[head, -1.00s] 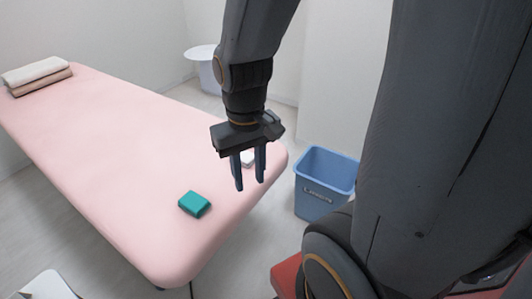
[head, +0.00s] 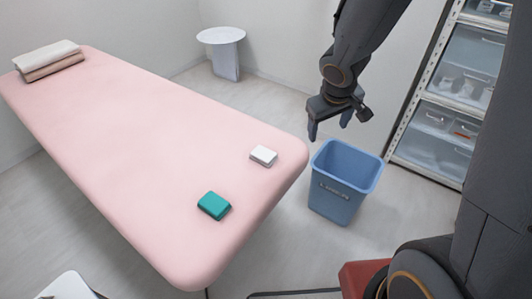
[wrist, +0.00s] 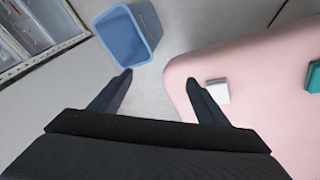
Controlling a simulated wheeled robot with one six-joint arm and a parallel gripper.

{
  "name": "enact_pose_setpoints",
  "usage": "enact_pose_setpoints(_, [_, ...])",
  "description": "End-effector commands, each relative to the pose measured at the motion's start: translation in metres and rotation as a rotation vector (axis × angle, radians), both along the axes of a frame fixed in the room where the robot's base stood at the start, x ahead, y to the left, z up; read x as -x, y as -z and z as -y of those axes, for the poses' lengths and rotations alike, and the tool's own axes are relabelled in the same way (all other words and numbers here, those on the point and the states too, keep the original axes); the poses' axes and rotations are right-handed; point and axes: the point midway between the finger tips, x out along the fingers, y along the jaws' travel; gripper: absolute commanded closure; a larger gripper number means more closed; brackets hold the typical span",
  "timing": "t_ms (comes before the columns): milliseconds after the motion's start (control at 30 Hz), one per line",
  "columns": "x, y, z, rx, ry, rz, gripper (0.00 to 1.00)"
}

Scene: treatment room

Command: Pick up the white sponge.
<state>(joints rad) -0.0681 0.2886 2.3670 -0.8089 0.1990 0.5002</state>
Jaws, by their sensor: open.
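The white sponge (head: 263,156) lies flat on the pink treatment table (head: 150,130), near its right end. In the wrist view the white sponge (wrist: 218,91) is just right of the right fingertip, which seems to overlap its edge in the picture. My gripper (head: 329,128) is open and empty. In the head view it is up and to the right of the sponge, beyond the table's edge. In the wrist view my gripper (wrist: 158,77) shows its two fingers spread, with floor between them.
A teal sponge (head: 214,205) lies on the table nearer me. A blue bin (head: 340,190) stands on the floor beside the table's right end. A shelf with clear drawers (head: 440,120) is at the right. Folded towels (head: 48,58) lie at the table's far left; a round white side table (head: 222,36) stands behind.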

Motion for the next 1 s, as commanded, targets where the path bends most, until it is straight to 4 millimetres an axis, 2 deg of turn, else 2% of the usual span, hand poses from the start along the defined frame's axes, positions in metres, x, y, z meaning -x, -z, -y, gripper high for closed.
enact_pose_setpoints(100, [-0.036, 0.011, -0.032, -0.033, -0.153, 0.05, 0.31])
enact_pose_setpoints(200, [-0.055, 0.025, -0.065, -0.085, -0.286, 0.063, 0.31])
enact_pose_setpoints(300, [-0.059, 0.04, -0.097, -0.142, -0.405, 0.046, 0.31])
enact_pose_setpoints(433, [-0.054, 0.058, -0.127, -0.203, -0.519, 0.001, 0.31])
enact_pose_setpoints(667, [-0.044, 0.077, -0.147, -0.247, -0.606, -0.054, 0.31])
enact_pose_setpoints(1000, [-0.051, 0.11, -0.159, -0.248, -0.609, -0.058, 0.31])
